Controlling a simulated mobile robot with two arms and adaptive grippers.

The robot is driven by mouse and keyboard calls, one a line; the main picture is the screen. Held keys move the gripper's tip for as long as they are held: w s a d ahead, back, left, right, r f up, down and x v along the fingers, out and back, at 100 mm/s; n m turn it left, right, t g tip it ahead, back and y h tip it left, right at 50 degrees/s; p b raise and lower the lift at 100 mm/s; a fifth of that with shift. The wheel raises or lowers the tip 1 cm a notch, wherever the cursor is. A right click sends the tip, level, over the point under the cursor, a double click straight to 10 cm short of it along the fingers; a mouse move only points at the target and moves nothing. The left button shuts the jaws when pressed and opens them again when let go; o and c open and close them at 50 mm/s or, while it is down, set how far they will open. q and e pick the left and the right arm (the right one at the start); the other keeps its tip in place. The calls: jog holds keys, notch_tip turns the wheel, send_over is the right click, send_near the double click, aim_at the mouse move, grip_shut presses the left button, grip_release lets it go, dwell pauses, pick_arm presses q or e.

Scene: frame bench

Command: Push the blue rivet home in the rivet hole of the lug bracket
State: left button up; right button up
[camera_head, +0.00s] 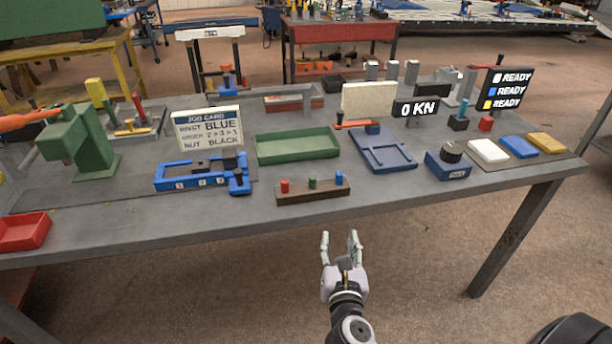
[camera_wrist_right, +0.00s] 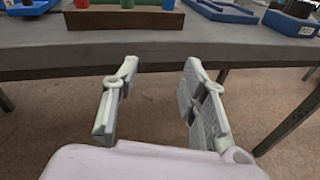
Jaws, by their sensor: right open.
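The blue rivet (camera_head: 339,178) stands upright at the right end of a dark brown rack (camera_head: 312,194), beside a green and a red rivet. Its lower part also shows at the top of the right wrist view (camera_wrist_right: 168,4). A blue fixture (camera_head: 172,184) with numbered places stands left of the rack and carries dark grey parts. I cannot tell which of these is the lug bracket, and its rivet hole cannot be made out. My right gripper (camera_head: 341,244) is open and empty, in front of the bench edge and below the rack. My left gripper is not in view.
A job card (camera_head: 208,130) reading "RIVET BLUE" stands behind the fixture. A green tray (camera_head: 298,157), a blue tray (camera_head: 397,166) and a blue block with a black knob (camera_head: 448,170) flank the rack. A red bin (camera_head: 24,246) sits at left. The bench's front edge is mostly clear.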

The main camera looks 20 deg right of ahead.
jog(key=n+h, duration=0.1)
send_near(340, 178)
jog(key=shift+t, duration=0.4)
jog(key=p+x, duration=0.1)
jog(key=x, duration=0.3)
jog(key=shift+w+d+f+p, duration=0.1)
jog(key=shift+w+f+p, duration=0.15)
jog(key=shift+p, duration=0.15)
jog(key=shift+x, duration=0.9)
jog(key=x, duration=0.4)
jog(key=shift+w+d+f, duration=0.1)
jog(key=shift+w+d, duration=0.15)
jog(key=shift+w, duration=0.05)
jog(key=shift+c, duration=0.4)
grip_shut()
